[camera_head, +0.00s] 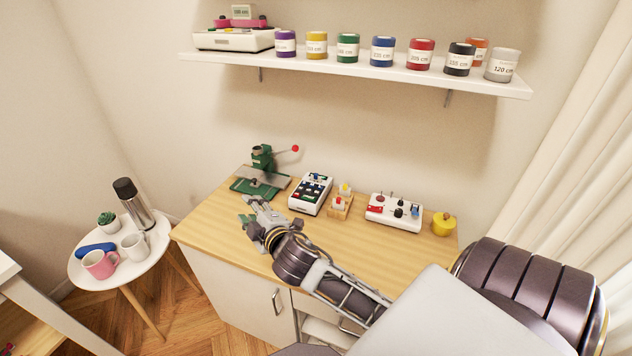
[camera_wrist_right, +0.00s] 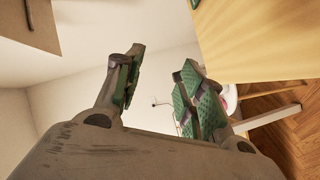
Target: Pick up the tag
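I cannot make out a separate tag in either view. My right gripper (camera_head: 250,212) is over the front left part of the wooden counter, just in front of the green press (camera_head: 262,172). In the right wrist view, the fingers of my right gripper (camera_wrist_right: 162,62) have green textured pads and stand apart. I see nothing held between them. The counter top (camera_wrist_right: 262,45) shows at the upper right there. My left gripper is not in view.
On the counter (camera_head: 215,215) stand a white button box (camera_head: 311,194), a wooden holder (camera_head: 341,205), a control panel (camera_head: 394,212) and a yellow item (camera_head: 444,224). A wall shelf (camera_head: 350,72) carries several labelled jars. A round side table (camera_head: 150,254) holds mugs and a flask.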

